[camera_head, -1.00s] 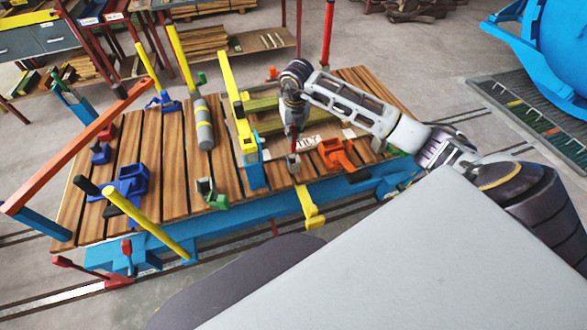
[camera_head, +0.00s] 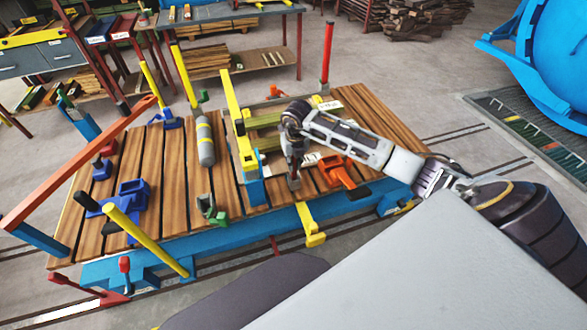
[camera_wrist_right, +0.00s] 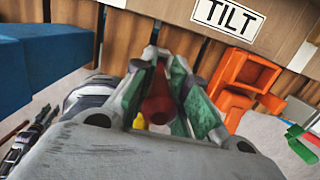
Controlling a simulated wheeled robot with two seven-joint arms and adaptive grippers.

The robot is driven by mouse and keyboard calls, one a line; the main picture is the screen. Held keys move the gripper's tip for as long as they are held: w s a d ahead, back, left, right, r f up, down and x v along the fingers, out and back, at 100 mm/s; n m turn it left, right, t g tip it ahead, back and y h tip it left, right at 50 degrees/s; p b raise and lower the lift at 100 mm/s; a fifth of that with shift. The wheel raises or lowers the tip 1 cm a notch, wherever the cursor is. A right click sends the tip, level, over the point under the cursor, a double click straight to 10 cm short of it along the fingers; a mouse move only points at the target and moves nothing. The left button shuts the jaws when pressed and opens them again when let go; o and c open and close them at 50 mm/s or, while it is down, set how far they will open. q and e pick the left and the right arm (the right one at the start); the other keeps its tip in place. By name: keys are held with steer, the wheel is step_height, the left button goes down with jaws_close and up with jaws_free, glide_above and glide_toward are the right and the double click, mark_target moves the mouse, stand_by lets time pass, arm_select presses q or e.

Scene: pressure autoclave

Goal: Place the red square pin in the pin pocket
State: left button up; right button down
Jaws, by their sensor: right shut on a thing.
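My right gripper (camera_head: 294,182) hangs fingers-down over the front part of the slatted wooden deck (camera_head: 175,175), just left of an orange bracket (camera_head: 338,172). In the right wrist view its green-lined fingers (camera_wrist_right: 160,105) are shut on a red pin (camera_wrist_right: 157,102). The pin's lower end and any contact with the deck are hidden. A white TILT label (camera_wrist_right: 228,18) shows beyond the fingers, and the orange bracket (camera_wrist_right: 243,75) lies to their right. I cannot tell which part is the pin pocket. My left gripper is not in view.
A yellow upright (camera_head: 235,110) on a blue post (camera_head: 250,178) stands close left of my right gripper. A grey cylinder (camera_head: 205,140), blue brackets (camera_head: 133,190) and a green bracket (camera_head: 208,207) are further left. A yellow bracket (camera_head: 310,225) juts from the front edge.

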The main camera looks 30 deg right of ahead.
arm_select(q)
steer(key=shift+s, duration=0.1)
arm_select(e)
steer(key=shift+f, duration=1.85)
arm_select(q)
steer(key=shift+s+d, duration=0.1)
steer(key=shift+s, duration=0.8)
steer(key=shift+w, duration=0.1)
